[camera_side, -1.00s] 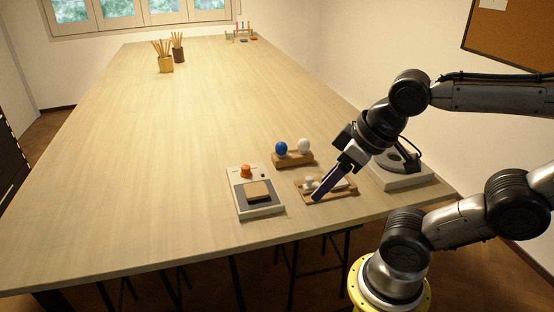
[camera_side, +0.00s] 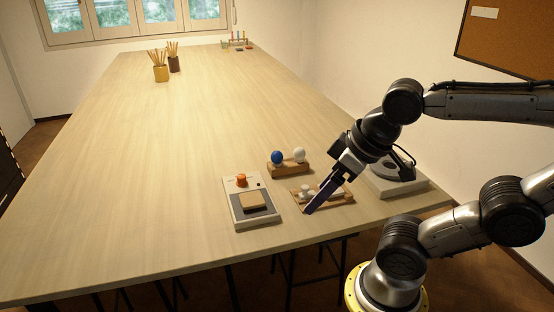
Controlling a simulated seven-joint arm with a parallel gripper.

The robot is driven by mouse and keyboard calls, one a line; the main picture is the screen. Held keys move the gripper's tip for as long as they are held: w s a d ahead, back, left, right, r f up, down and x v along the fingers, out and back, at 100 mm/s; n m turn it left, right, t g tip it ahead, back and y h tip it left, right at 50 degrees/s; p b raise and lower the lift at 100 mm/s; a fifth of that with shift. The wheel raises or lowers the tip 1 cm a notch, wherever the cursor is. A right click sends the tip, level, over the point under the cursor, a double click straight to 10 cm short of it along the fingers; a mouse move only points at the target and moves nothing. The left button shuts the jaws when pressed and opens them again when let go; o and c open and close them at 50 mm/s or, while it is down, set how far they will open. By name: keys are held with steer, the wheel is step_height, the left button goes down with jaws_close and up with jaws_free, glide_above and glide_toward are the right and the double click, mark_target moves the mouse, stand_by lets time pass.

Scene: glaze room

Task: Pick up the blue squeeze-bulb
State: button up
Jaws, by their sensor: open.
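The blue squeeze-bulb (camera_side: 277,157) sits upright at the left end of a small wooden stand (camera_side: 290,169), beside a white bulb (camera_side: 299,154). My gripper (camera_side: 309,208) has long dark purple fingers slanting down to the left. Its tips are low over a wooden tray (camera_side: 335,203), in front of and to the right of the blue bulb and apart from it. The fingers overlap in this view, so the gap between them is hard to see. I see nothing held in them.
A small white piece (camera_side: 305,189) is on the tray beside my fingers. Left of it is a grey-white device (camera_side: 240,217) with an orange knob (camera_side: 241,180). Brush pots (camera_side: 161,73) are far back. The table's middle is clear.

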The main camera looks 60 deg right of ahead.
steer(key=w+d+r+m+h, duration=0.2)
steer(key=w+d+r+m, duration=0.25)
steer(key=w+m, duration=0.3)
steer(key=m+g+h, duration=0.2)
steer(key=m, duration=0.6)
glide_above(277, 153)
steer(key=s+a, duration=0.3)
steer(key=a, duration=0.4)
steer(key=f, duration=0.1)
steer(key=shift+m+g, duration=0.35)
steer(key=shift+g, duration=0.15)
steer(key=x, duration=0.6)
steer(key=s+d+x, duration=0.1)
steer(key=x, duration=0.3)
steer(key=shift+d+r, duration=0.1)
steer(key=shift+r, duration=0.05)
steer(key=shift+w+d+x, duration=0.15)
steer(key=shift+x, duration=1.3)
steer(key=shift+w+d+x, duration=0.1)
steer(key=shift+d+x, duration=0.05)
steer(key=shift+x, duration=1.3)
steer(key=shift+r, duration=0.25)
steer(key=shift+c, duration=0.2)
steer(key=c, duration=0.8)
